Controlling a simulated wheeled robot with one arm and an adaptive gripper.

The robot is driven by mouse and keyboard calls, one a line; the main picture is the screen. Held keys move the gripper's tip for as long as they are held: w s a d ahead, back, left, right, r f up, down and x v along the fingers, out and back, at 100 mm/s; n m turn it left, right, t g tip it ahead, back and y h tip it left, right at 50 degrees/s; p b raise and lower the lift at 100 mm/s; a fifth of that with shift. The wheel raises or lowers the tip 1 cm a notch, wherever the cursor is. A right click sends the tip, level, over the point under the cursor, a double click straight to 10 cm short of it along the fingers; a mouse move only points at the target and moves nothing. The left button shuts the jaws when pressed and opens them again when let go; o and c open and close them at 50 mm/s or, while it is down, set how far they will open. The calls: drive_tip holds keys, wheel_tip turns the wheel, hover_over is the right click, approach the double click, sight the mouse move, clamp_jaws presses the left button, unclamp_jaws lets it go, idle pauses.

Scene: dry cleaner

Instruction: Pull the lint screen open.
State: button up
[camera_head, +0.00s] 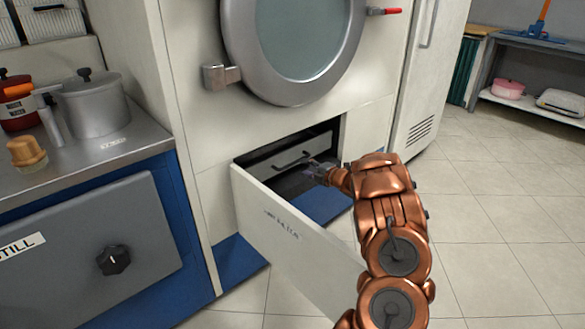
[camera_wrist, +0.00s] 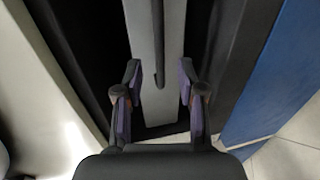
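The lint screen (camera_head: 262,168) is a grey drawer-like front inside the dark low compartment under the round machine door. Its dark bar handle (camera_head: 291,161) runs across the front. My gripper (camera_head: 317,167) is at the compartment opening, near the right end of the handle. In the wrist view my gripper (camera_wrist: 160,82) is open, with its two fingers apart. There the handle (camera_wrist: 159,45) shows between the finger lines, against the grey screen front (camera_wrist: 139,40). No finger visibly touches it, and the depth between them is hard to judge.
A white hinged panel (camera_head: 290,235) with dark lettering stands open at the compartment's left, close to my arm. The round door (camera_head: 293,98) is above. A counter (camera_head: 95,152) with a grey pot (camera_head: 93,108) is at left. Tiled floor (camera_head: 490,215) is clear at right.

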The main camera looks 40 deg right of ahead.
sight(295, 163)
drive_tip(key=shift+b+x, duration=0.75)
drive_tip(key=shift+x, duration=3)
drive_tip(key=shift+d+r, duration=0.1)
clamp_jaws()
